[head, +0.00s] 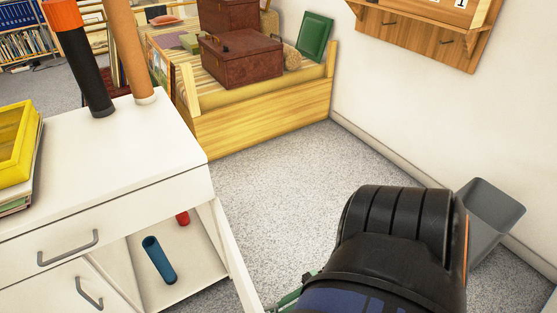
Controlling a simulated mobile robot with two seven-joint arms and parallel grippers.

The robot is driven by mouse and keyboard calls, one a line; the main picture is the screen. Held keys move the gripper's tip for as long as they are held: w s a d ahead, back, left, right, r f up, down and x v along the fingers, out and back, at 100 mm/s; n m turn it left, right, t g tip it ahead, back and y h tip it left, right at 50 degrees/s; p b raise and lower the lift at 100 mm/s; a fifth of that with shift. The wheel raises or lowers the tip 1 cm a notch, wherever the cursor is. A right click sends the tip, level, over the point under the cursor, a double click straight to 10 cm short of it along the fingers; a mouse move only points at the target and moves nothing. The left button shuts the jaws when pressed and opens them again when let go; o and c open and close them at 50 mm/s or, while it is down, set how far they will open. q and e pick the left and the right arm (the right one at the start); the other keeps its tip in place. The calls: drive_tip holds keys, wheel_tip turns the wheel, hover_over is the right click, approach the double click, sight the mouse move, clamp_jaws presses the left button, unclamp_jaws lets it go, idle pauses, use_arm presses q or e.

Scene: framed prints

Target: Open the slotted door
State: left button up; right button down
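A white cabinet (110,185) stands at the left with a drawer and a lower door, each with a grey bar handle. To their right an open compartment (190,290) shows its shelf. A white upright panel (234,262) stands out from the compartment's right edge, seen nearly edge-on; it looks like an open door, but I cannot make out slots in it. My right arm enters at the bottom right, its black link in front of the floor. A small green part beside the panel is unclear. Neither gripper's fingers show.
A blue cylinder (159,259) and a red object (182,218) lie in the compartment. A yellow tray (14,142) and two upright tubes are on the cabinet top. A wooden bench (265,118) with brown boxes is behind. A grey bin (491,216) stands right. Carpet between is clear.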

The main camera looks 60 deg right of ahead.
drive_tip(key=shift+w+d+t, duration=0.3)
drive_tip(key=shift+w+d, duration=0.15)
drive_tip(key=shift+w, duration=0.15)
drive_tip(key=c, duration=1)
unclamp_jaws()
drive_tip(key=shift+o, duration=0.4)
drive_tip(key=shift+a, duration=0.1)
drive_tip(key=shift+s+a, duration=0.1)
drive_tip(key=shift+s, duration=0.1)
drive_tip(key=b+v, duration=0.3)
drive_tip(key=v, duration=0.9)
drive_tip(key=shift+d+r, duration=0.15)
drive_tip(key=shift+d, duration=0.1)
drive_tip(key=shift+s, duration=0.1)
